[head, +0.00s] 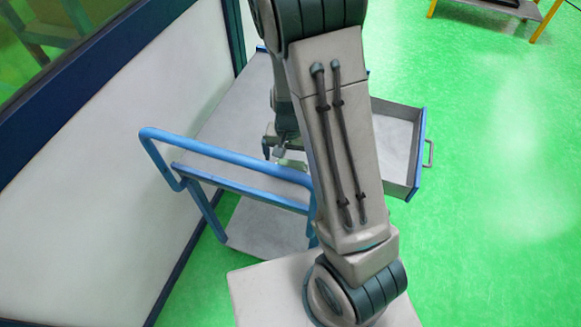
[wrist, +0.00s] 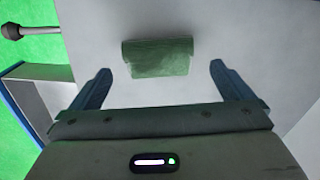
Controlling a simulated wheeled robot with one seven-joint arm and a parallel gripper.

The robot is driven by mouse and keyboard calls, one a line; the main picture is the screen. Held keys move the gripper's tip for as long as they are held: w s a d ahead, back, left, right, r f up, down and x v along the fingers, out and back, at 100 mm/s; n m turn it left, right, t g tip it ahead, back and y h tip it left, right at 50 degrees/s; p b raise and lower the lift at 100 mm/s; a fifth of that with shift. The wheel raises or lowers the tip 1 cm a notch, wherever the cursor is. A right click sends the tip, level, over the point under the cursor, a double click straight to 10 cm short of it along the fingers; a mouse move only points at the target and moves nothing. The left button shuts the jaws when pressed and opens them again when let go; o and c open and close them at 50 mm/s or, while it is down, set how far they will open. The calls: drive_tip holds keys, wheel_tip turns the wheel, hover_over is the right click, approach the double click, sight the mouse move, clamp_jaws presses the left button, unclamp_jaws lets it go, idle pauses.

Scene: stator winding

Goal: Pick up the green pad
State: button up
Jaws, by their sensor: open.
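The green pad (wrist: 160,59) is a small, dull green block on a light grey surface, ahead of my gripper in the wrist view. My gripper (wrist: 159,75) is open, with one finger to each side of the pad's line and clear space between them. The pad looks a little beyond the fingertips and roughly centred between them; I cannot tell the height gap. In the head view my gripper (head: 277,148) is partly hidden by my arm, low over the cart top. The pad is not clearly visible there.
A grey cart (head: 222,122) with a blue push handle (head: 225,155) stands by a wall panel (head: 90,190). Its drawer (head: 397,140) is open to the right, and shows at the left in the wrist view (wrist: 45,85).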

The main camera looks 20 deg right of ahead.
sight(291, 165)
drive_tip(key=f, duration=0.3)
drive_tip(key=shift+w+d+f+p, duration=0.1)
drive_tip(key=shift+d+f+p, duration=0.2)
drive_tip(key=shift+p, duration=0.05)
drive_tip(key=shift+f, duration=0.75)
drive_tip(key=c, duration=0.8)
